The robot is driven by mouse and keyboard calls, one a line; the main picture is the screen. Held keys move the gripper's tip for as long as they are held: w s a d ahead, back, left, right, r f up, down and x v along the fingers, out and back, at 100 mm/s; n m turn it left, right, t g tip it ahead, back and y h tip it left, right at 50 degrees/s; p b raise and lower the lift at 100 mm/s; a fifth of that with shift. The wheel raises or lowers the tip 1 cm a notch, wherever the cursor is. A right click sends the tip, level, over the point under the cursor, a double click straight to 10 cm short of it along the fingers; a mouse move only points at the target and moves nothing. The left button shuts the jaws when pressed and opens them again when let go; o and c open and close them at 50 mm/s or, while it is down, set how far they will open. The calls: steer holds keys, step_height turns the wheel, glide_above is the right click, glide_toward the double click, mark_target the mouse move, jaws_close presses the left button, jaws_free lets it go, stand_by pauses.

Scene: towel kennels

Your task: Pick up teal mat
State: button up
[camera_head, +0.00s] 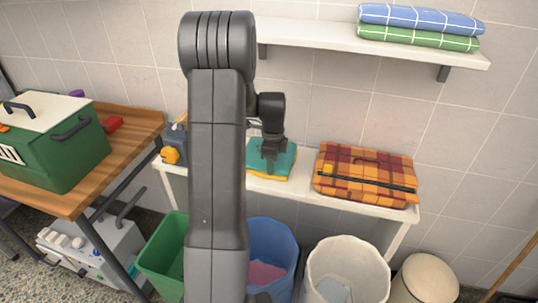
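The teal mat (287,163), with a yellow lower edge, lies on the white bench (300,192) by the wall, behind and right of my arm. My gripper (272,160) points down at the mat, its tips over the mat's middle. The fingers are small and dark, so I cannot tell whether they are open or shut, or whether they touch the mat.
An orange plaid folded item (365,172) lies right of the mat on the bench. Green (165,250), blue (278,235) and white (345,255) bins stand in front. A wall shelf (340,38) holds folded towels (420,20). A green case (55,140) sits on a wooden table (130,140).

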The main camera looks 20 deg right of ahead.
steer(key=c, duration=0.4)
steer(key=shift+c, duration=0.2)
